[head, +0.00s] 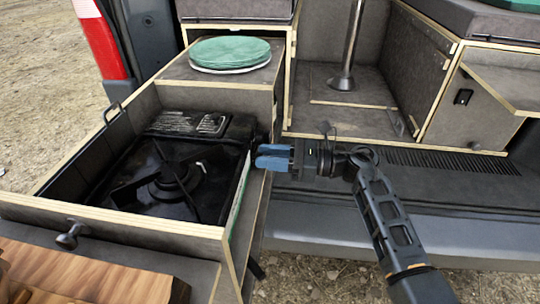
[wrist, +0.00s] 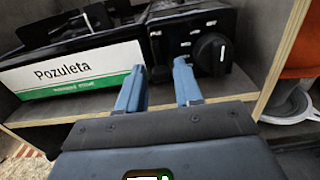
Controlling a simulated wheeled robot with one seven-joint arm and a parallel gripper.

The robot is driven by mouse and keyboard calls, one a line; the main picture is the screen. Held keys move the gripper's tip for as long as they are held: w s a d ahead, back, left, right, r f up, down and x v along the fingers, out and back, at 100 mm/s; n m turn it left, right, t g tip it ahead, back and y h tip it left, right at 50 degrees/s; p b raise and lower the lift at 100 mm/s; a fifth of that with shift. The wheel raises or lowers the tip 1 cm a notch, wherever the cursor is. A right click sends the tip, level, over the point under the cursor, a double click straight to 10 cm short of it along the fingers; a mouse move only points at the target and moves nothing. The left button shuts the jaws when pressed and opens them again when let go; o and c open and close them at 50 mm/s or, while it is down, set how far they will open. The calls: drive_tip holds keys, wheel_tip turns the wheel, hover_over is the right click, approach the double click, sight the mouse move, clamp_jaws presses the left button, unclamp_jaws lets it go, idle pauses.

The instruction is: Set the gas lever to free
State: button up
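A black camping stove (head: 205,165) sits in the pulled-out wooden drawer. In the wrist view its control end shows a round black knob (wrist: 212,54) with a white mark, and a panel (wrist: 178,40) with small white markings left of it. I cannot make out the gas lever clearly; it may be on that panel or hidden behind a finger. My gripper (wrist: 160,86) is open and empty, its blue fingers apart and pointing at the stove's control end, below and left of the knob. In the head view my gripper (head: 273,157) is beside the drawer's right wall.
The drawer's wooden edge (wrist: 285,55) rises right of the knob. A green round cushion (head: 230,53) lies behind the stove. A wooden board (head: 90,275) is at the front left.

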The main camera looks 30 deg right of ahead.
clamp_jaws()
idle(0.3)
wheel_tip(320, 180, up, 3)
drive_tip(key=shift+r+p, duration=0.2)
drive_tip(key=shift+p, duration=0.3)
drive_tip(key=shift+o, duration=1.4)
unclamp_jaws()
drive_tip(key=shift+f, duration=0.1)
drive_tip(key=b, duration=0.1)
approach(251, 144)
drive_tip(key=shift+v, duration=1.05)
